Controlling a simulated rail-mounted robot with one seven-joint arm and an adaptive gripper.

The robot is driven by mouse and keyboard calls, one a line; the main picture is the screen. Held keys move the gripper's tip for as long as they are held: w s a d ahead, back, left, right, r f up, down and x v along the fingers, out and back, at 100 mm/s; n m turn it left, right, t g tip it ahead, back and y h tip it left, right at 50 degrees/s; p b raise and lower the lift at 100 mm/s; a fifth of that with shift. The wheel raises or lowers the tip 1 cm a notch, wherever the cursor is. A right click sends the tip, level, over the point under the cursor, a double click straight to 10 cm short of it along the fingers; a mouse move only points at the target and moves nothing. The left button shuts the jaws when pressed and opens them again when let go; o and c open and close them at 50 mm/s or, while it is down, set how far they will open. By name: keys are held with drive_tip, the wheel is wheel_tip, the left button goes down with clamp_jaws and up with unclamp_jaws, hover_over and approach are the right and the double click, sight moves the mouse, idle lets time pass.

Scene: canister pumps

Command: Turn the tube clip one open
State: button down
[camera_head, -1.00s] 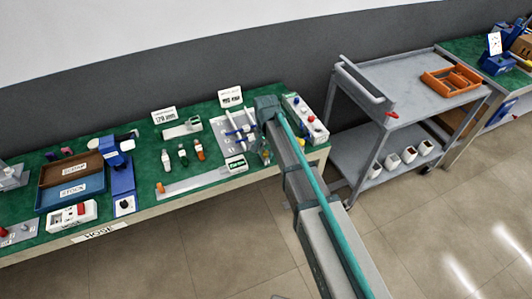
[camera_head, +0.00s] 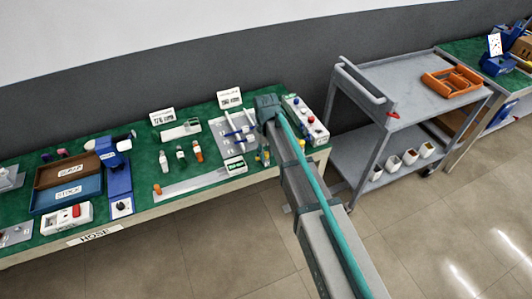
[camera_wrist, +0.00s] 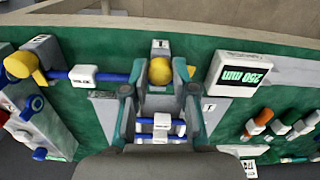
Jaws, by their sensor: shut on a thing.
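In the wrist view my gripper (camera_wrist: 160,88) has its two fingers on either side of a yellow round knob (camera_wrist: 160,71), near the fingertips. A pale grey block (camera_wrist: 160,101) shows between the fingers. I take the knob and block as the tube clip; the number on the tag (camera_wrist: 160,45) behind it is too small to read surely. Blue tubes with white labels (camera_wrist: 162,120) lie nearer the palm. Another yellow knob (camera_wrist: 20,66) stands at the left, by a second labelled blue tube (camera_wrist: 84,75). In the head view my arm hides most of the gripper.
A "250 mm" sign (camera_wrist: 238,75) stands close right of my gripper. A control box with coloured buttons (camera_head: 305,120) is at the bench's right end. Small bottles (camera_head: 181,155) and bins (camera_head: 65,187) stand left. A grey cart (camera_head: 400,85) stands right of the bench.

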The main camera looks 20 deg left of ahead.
sight(266, 154)
drive_tip(key=shift+n, duration=0.8)
drive_tip(key=c, duration=0.9)
unclamp_jaws()
wheel_tip(266, 154, up, 12)
drive_tip(key=shift+r, duration=0.1)
